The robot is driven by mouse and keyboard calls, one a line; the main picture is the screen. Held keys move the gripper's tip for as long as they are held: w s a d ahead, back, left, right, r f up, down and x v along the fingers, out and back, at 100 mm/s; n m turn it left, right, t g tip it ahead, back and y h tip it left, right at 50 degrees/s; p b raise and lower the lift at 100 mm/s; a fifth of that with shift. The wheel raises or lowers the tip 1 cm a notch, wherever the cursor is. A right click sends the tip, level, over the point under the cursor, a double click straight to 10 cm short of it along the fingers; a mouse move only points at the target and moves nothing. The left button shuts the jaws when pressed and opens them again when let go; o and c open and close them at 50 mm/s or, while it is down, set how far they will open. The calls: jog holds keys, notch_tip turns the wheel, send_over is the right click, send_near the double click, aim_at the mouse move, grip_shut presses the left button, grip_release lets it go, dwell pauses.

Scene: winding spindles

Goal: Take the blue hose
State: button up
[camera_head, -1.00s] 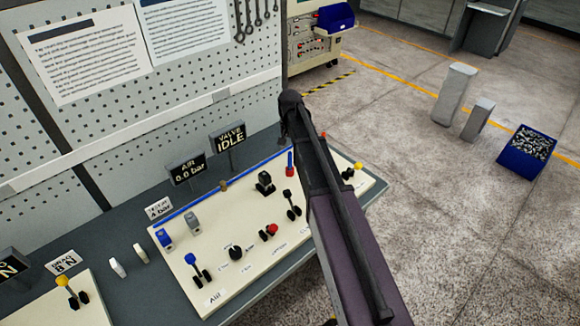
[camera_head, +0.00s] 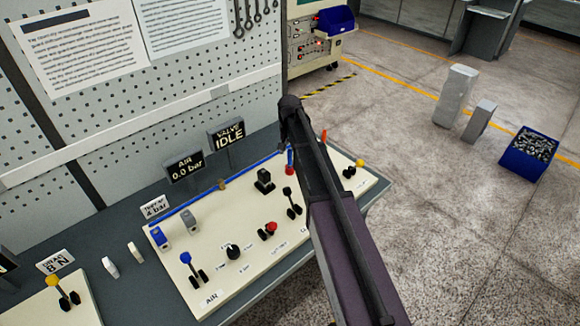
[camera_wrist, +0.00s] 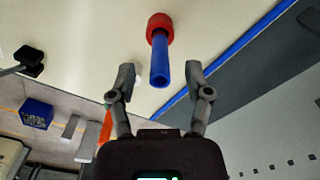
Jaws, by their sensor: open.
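The blue hose (camera_head: 290,158) stands up from a red collar on the cream panel (camera_head: 215,290), just left of my arm in the head view. In the wrist view the blue hose (camera_wrist: 160,62) points toward me from its round red collar (camera_wrist: 160,24). My gripper (camera_wrist: 160,78) is open, with one finger on each side of the hose's free end. Neither finger visibly touches it, and nothing is held. In the head view my arm hides the gripper's fingers.
The panel carries levers, a red knob (camera_head: 269,229) and a black switch (camera_head: 264,180) near the hose. AIR (camera_head: 185,167) and VALVE IDLE (camera_head: 227,135) displays stand behind it. A blue strip (camera_wrist: 225,60) runs along the panel's edge. A pegboard wall (camera_head: 130,110) rises behind the bench.

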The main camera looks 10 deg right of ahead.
jog(key=shift+f+b, duration=0.3)
jog(key=shift+f, duration=0.25)
grip_shut()
